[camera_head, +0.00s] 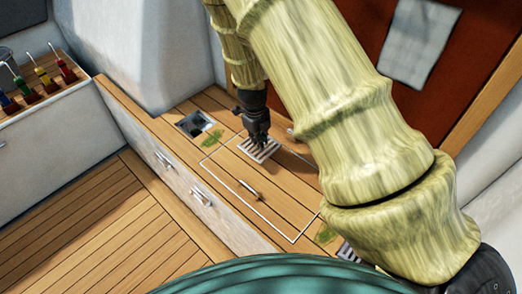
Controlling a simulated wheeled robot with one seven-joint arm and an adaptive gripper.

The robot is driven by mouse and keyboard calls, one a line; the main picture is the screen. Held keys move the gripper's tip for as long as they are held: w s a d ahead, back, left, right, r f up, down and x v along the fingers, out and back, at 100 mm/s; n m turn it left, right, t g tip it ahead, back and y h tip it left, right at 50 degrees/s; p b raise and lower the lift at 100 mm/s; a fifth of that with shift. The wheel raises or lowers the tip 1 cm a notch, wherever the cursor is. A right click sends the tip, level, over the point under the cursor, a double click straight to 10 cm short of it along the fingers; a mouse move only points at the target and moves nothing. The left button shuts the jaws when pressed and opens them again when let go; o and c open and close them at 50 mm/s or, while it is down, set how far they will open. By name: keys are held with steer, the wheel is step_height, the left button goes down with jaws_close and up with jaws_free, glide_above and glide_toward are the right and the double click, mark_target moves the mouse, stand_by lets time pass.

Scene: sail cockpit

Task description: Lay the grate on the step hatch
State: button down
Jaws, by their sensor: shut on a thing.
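The grate (259,150) is a small pale slatted square at the far end of the step hatch. My gripper (257,138) points down and is shut on the grate. The grate is at or just above the wood; I cannot tell whether it touches. The step hatch (243,171) is a wooden panel with a white outline and a small handle (249,190) in its middle.
A square recess (195,124) with a light rim lies open left of the hatch, with a green patch (213,138) beside it. Another slatted piece (348,252) shows partly at the lower right. Colored-handled tools (43,76) stand in a rack at the left.

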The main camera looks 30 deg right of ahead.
mark_target(259, 148)
steer(key=shift+f, duration=2.6)
steer(key=shift+r, duration=0.1)
steer(key=c, duration=2)
jaws_free()
steer(key=o, duration=0.3)
steer(key=shift+o, duration=0.3)
step_height(259, 148, up, 12)
steer(key=a, duration=0.1)
steer(key=shift+s+a+p, duration=0.2)
steer(key=shift+s+p, duration=0.05)
steer(key=shift+p, duration=0.05)
